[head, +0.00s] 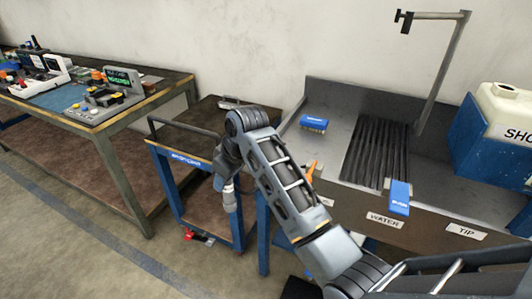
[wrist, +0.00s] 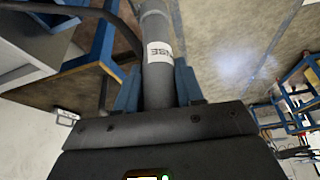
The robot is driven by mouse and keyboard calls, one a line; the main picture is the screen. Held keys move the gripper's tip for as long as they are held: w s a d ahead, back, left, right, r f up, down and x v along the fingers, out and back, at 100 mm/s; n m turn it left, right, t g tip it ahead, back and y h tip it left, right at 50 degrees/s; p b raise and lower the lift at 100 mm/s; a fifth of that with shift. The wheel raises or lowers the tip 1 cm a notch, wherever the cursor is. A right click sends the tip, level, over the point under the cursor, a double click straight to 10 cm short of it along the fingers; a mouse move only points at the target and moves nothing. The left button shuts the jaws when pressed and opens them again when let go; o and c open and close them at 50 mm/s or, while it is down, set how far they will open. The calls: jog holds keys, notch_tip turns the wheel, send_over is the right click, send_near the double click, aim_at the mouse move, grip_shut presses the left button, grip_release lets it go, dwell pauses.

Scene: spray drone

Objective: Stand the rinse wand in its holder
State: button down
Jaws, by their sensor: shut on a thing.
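The rinse wand (wrist: 155,90) is a grey cylinder with a white label, of which the letters "SE" can be read. My gripper (wrist: 158,88) is shut on it, with one blue finger on each side. In the head view my gripper (head: 226,181) hangs below my bent arm, beside the blue-framed cart, and part of the wand (head: 230,200) shows below it, pointing roughly down. The wand's far end is outside the wrist view. I cannot make out the wand's holder in either view.
A sink bench (head: 345,190) with a drain rack (head: 377,150), a tap post (head: 437,75), and two blue items stands at right. A blue-framed cart (head: 180,157) is behind my gripper. A workbench (head: 130,118) is at left. Open floor (head: 70,235) lies at lower left.

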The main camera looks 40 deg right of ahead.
jog(key=w+d+r+n, duration=0.1)
jog(key=d+r, duration=0.3)
jog(key=d, duration=0.3)
jog(key=d+r+n, duration=0.1)
jog(key=d+r, duration=0.3)
jog(key=d, duration=0.3)
notch_tip(320, 180, down, 15)
jog(key=d+b, duration=0.2)
jog(key=b, duration=0.2)
jog(key=shift+f+y, duration=0.2)
jog(key=shift+y, duration=0.1)
jog(key=shift+s+f, duration=0.15)
jog(key=shift+f, duration=0.2)
jog(key=c, duration=0.6)
grip_release()
jog(key=shift+r, duration=0.1)
jog(key=shift+d, duration=0.1)
